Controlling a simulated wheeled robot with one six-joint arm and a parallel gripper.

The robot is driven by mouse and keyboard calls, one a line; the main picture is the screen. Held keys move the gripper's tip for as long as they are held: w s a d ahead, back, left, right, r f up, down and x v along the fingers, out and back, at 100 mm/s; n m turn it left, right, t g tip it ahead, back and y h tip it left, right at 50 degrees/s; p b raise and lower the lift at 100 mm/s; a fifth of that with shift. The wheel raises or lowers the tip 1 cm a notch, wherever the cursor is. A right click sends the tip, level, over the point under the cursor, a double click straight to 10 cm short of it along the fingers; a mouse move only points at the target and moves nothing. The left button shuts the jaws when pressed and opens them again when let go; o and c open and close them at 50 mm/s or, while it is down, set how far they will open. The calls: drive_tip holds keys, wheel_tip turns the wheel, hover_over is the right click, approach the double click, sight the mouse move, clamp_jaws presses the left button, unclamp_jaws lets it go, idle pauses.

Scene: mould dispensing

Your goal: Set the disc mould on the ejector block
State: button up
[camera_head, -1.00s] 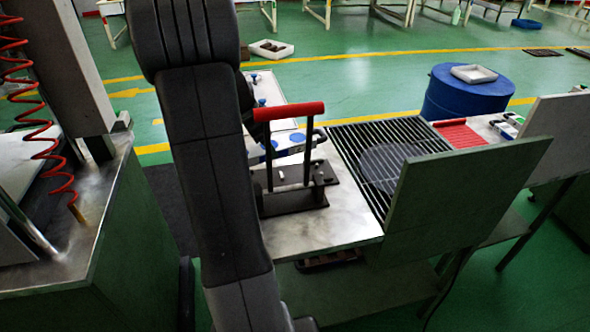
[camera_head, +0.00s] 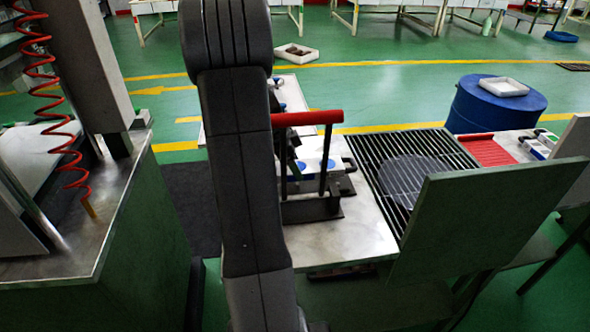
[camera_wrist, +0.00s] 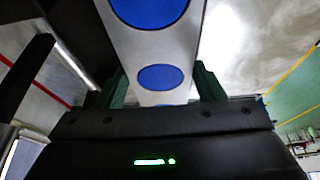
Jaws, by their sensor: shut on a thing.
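The disc mould, a white bar with round blue discs, fills the top middle of the wrist view (camera_wrist: 128,52). My gripper (camera_wrist: 162,86) is shut on it, with one green finger on each side. In the head view the mould (camera_head: 315,172) shows behind the black uprights of a fixture, partly hidden by my arm. The dark fixture with a red bar handle (camera_head: 318,117) stands on the metal bench and looks like the ejector block (camera_head: 315,209). I cannot tell whether the mould touches it. My gripper is mostly hidden behind my arm in the head view.
A slatted grate (camera_head: 378,160) with a dark round plate (camera_head: 413,180) lies right of the fixture, behind a green panel (camera_head: 485,222). A blue drum (camera_head: 490,108) stands beyond. A green cabinet (camera_head: 140,250) stands at the left. The bench front (camera_head: 345,245) is bare.

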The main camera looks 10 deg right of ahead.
wheel_tip(320, 180, down, 2)
drive_tip(key=shift+w+f, duration=0.1)
drive_tip(key=shift+f, duration=0.05)
drive_tip(key=shift+f+b, duration=0.3)
drive_tip(key=shift+b, duration=0.1)
drive_tip(key=o, duration=1.7)
drive_tip(key=shift+o, duration=0.2)
drive_tip(key=shift+r+p, duration=0.5)
drive_tip(key=shift+p, duration=0.2)
drive_tip(key=b+v, duration=0.1)
drive_tip(key=v, duration=1)
drive_tip(key=shift+a+r, duration=0.25)
drive_tip(key=shift+f, duration=0.1)
